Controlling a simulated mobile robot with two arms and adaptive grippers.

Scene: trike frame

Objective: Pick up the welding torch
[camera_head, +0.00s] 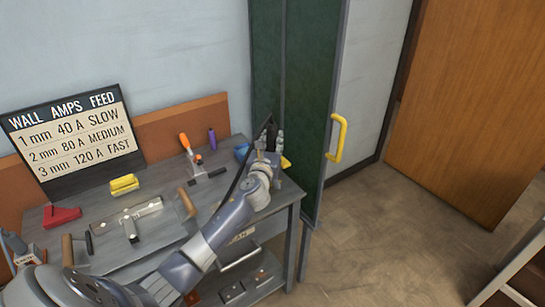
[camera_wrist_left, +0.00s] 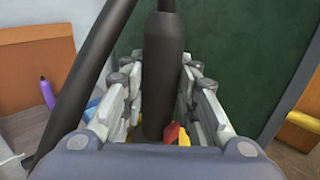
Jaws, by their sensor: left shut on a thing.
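The welding torch shows in the left wrist view as a thick black cylinder (camera_wrist_left: 163,65) standing upright between my left gripper's fingers. A black cable or hose (camera_wrist_left: 78,95) curves beside it on the left. My left gripper (camera_head: 272,143) is shut on the torch above the right back corner of the grey workbench (camera_head: 272,203). In the left wrist view its pale jointed fingers (camera_wrist_left: 163,95) stand on both sides of the black body. In the head view the gripper and wrist hide most of the torch. My right gripper is not in view.
A yellow block (camera_head: 124,184), a red triangular piece (camera_head: 62,216), a metal bracket (camera_head: 132,220) and an orange-handled tool (camera_head: 186,144) lie on the bench. A sign (camera_head: 72,138) stands behind. A green panel (camera_head: 310,90) with a yellow handle (camera_head: 338,138) is close right of the gripper.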

